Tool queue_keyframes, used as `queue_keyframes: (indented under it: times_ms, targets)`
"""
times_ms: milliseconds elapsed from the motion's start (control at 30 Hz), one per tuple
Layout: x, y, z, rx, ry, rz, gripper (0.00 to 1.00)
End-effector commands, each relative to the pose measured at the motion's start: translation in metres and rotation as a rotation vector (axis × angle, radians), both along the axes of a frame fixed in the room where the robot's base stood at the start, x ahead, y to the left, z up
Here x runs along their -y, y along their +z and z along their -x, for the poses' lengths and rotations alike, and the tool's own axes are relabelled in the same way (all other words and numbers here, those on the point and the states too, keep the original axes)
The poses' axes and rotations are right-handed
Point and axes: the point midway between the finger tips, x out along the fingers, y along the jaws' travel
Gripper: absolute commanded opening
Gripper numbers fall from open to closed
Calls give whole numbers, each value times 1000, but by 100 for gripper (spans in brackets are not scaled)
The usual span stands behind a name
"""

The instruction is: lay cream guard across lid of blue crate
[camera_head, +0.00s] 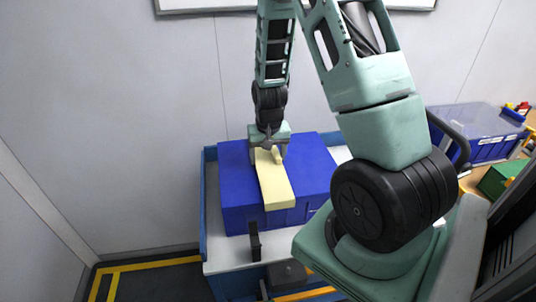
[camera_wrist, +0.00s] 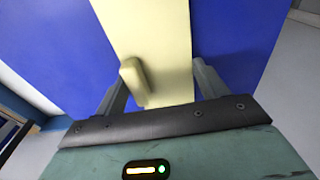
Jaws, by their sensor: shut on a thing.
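The cream guard (camera_head: 274,184) is a long flat bar with a small raised tab at its gripper end. It lies over the lid of the blue crate (camera_head: 312,165), and its near end reaches the crate's front edge. I cannot tell whether it touches the lid. My gripper (camera_head: 268,150) is above the lid's far part, shut on the guard's far end. In the wrist view, the fingers of my gripper (camera_wrist: 160,88) stand on either side of the cream guard (camera_wrist: 150,30), with the tab between them. The blue lid (camera_wrist: 235,35) shows on both sides of the guard.
The crate stands on a trolley with a pale top (camera_head: 228,257) and blue edges. A black upright post (camera_head: 254,241) stands in front of the crate. Another blue box (camera_head: 480,130) and a green box (camera_head: 496,180) are at the right. A wall is behind.

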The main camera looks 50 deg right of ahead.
Motion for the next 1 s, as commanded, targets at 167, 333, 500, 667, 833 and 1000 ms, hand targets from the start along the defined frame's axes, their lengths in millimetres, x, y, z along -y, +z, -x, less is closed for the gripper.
queue_keyframes:
  times_ms: [167,333,500,667,833,1000]
  targets:
    - [0,-5,0,0,0,0,45]
    - [0,-9,0,1,0,1,45]
    - [0,-9,0,0,0,0,97]
    - [0,-9,0,0,0,0,97]
    - [0,-5,0,1,0,1,97]
    - [-1,16,0,6,1,2,97]
